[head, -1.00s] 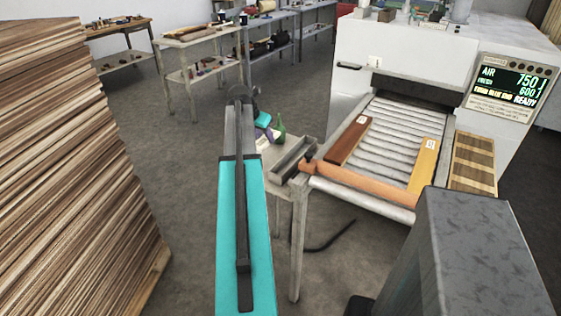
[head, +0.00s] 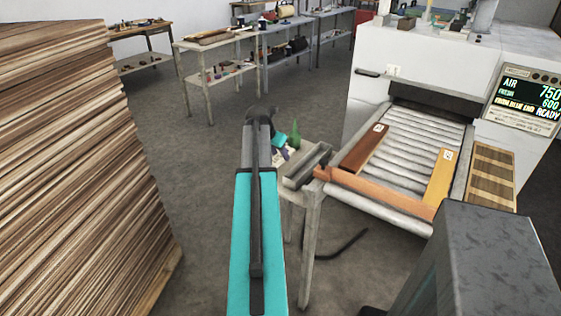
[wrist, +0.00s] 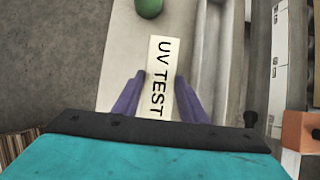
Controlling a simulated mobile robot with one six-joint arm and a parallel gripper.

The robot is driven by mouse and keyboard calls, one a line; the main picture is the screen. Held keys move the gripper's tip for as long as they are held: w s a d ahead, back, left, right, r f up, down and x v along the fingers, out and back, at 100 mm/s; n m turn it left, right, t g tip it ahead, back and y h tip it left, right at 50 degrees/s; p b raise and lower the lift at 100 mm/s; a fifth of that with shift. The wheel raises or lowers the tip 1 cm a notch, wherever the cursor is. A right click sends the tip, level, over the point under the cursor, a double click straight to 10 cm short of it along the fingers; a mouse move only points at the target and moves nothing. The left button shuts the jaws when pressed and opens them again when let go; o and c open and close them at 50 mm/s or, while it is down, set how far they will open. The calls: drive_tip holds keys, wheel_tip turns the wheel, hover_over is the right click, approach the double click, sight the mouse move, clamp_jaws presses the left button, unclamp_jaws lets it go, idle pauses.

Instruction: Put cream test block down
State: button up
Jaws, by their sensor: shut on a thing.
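The cream test block (wrist: 160,72) is a pale flat bar lettered "UV TEST", lying lengthwise between the purple fingers of my gripper (wrist: 160,98) in the wrist view. My gripper is shut on it, over the pale top of the small side table (wrist: 115,60). I cannot tell whether the block touches the tabletop. In the head view my arm hides most of the gripper and I cannot make out the block. The small table (head: 288,185) stands at the left front of the conveyor.
A green bottle (wrist: 149,7) is just beyond the block; it also shows in the head view (head: 295,136). A grey metal channel (head: 307,168) lies along the table's right side. The roller conveyor (head: 410,140) carries dark brown (head: 364,149) and yellow-orange (head: 440,178) pieces. A stack of boards (head: 70,170) stands left.

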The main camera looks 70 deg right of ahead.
sight(279, 170)
drive_tip(key=shift+f, duration=0.5)
drive_tip(key=shift+f+p, duration=0.35)
drive_tip(key=shift+f, duration=1.55)
drive_tip(key=shift+f, duration=0.1)
drive_tip(key=o, duration=1.1)
drive_tip(key=shift+b+v, duration=0.75)
drive_tip(key=shift+v, duration=5.4)
drive_tip(key=shift+d, duration=0.1)
